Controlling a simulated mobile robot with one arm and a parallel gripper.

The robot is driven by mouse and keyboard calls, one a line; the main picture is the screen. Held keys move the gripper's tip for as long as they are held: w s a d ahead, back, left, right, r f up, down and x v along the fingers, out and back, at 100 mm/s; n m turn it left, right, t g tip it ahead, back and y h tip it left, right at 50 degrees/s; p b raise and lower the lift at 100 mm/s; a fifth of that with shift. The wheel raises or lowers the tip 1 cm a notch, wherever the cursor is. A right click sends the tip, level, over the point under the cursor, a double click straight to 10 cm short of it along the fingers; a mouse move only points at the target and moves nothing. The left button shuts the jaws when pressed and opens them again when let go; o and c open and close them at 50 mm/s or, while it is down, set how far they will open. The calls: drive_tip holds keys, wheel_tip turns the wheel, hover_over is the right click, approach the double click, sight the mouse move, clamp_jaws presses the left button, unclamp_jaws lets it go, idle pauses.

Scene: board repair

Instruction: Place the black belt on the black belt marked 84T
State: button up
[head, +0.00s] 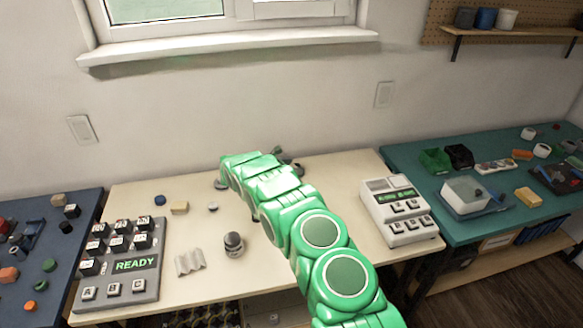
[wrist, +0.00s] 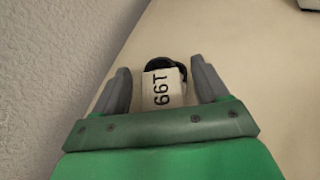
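A black belt-like ring with a cream label (wrist: 163,90) reading 66T lies on the pale table in the wrist view, the ring showing behind the label. My gripper (wrist: 160,72) is open around it, one grey finger on each side with a gap to the label. In the head view, my green arm reaches to the back of the table and hides most of the gripper; dark parts (head: 288,162) show just past its end. I cannot make out a belt marked 84T in either view.
A grey keypad showing READY (head: 134,265) stands at left and a white keypad box (head: 398,212) at right. A dark knob (head: 233,243) and a corrugated pale piece (head: 189,262) lie between. A wall runs close behind the table.

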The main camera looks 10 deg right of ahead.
drive_tip(key=shift+r, duration=0.15)
drive_tip(key=v, duration=1.2)
drive_tip(key=shift+w, duration=0.1)
